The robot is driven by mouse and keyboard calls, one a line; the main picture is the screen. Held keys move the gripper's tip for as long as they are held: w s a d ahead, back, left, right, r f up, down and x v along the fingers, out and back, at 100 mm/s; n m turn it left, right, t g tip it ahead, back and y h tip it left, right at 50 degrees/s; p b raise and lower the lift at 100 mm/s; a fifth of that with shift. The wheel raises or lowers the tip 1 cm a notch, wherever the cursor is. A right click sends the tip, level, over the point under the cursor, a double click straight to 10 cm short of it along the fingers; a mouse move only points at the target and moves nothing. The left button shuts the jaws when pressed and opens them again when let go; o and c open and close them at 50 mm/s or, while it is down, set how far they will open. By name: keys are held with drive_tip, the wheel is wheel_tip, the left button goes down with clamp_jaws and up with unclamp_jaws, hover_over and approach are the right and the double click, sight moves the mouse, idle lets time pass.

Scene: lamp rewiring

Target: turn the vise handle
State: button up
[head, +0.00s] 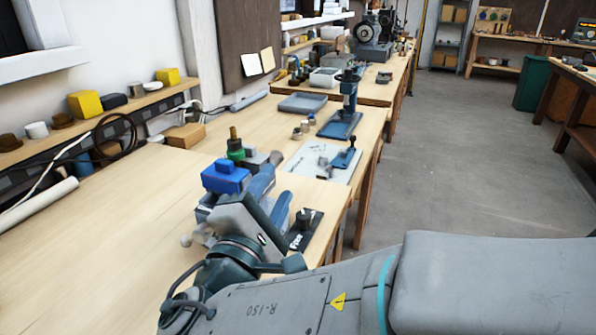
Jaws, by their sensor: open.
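A blue vise (225,178) stands on the near workbench, left of the bench's right edge. Its lower part is largely hidden behind my arm. A pale round knob (187,240) shows low on its left side and looks like an end of the vise handle; the rest of the handle is hidden. My arm reaches in from the lower right, with its wrist in front of the vise. My gripper's fingers are hidden behind the wrist, so I cannot see whether they touch the handle.
Beyond are a pale mat (303,170), a blue stand (343,122) and a grey tray (302,103). The bench's left front is clear; open floor lies right.

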drive_tip(key=shift+w+d+r, duration=0.1)
drive_tip(key=shift+d+r, duration=0.3)
drive_tip(key=shift+d, duration=0.3)
drive_tip(key=shift+s+d+r, duration=0.1)
drive_tip(key=shift+d+r, duration=0.35)
drive_tip(key=shift+d, duration=0.2)
drive_tip(key=shift+w+d+r, duration=0.1)
drive_tip(key=shift+d+r, duration=0.3)
drive_tip(key=shift+d, duration=0.3)
